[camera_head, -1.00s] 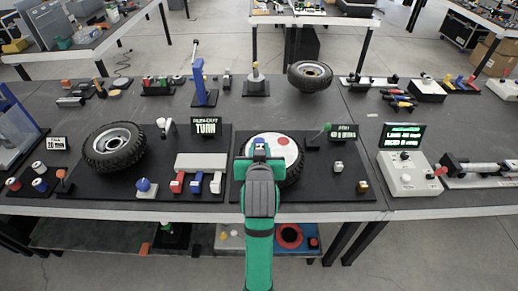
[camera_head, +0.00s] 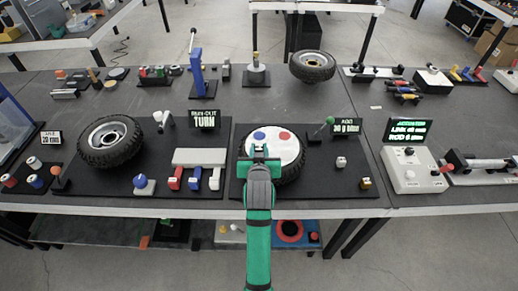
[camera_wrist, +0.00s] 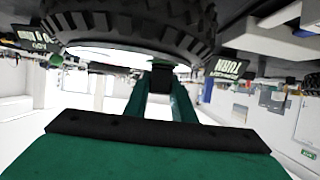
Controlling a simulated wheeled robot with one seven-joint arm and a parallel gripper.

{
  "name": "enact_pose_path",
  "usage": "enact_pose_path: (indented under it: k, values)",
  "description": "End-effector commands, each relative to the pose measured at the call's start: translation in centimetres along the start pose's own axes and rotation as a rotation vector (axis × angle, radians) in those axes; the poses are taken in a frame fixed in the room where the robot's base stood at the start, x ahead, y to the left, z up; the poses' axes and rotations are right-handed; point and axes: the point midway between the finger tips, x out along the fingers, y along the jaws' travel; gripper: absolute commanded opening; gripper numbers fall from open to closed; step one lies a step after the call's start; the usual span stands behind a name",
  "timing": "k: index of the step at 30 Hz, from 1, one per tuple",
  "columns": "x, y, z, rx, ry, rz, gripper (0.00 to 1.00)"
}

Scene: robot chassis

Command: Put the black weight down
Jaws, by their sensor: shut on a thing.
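My gripper (camera_head: 259,152) is over the near part of the white disc (camera_head: 277,150) of a black tyre, which carries a blue and a red spot. In the wrist view the green fingers are shut on a small dark piece, the black weight (camera_wrist: 160,79), below the tyre (camera_wrist: 130,25) in that picture. In the head view the weight is hidden by the gripper or too small to pick out. I cannot tell whether it touches the disc.
A second wheel (camera_head: 109,142) lies at the left beside a TURN sign (camera_head: 205,119). A green-knobbed lever (camera_head: 328,124) stands right of the disc. Red and blue blocks (camera_head: 194,178) stand left of my arm. A white control box (camera_head: 412,171) is at the right.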

Motion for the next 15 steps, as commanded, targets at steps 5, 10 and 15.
enact_pose_path:
  k: [5,10,15]
  values:
    - [-0.01,0.10,-0.03,0.001,0.000,0.001,0.01]
    - [0.12,0.10,0.31,0.001,0.000,0.001,0.01]
    - [0.10,0.11,0.24,0.001,0.000,0.001,0.42]
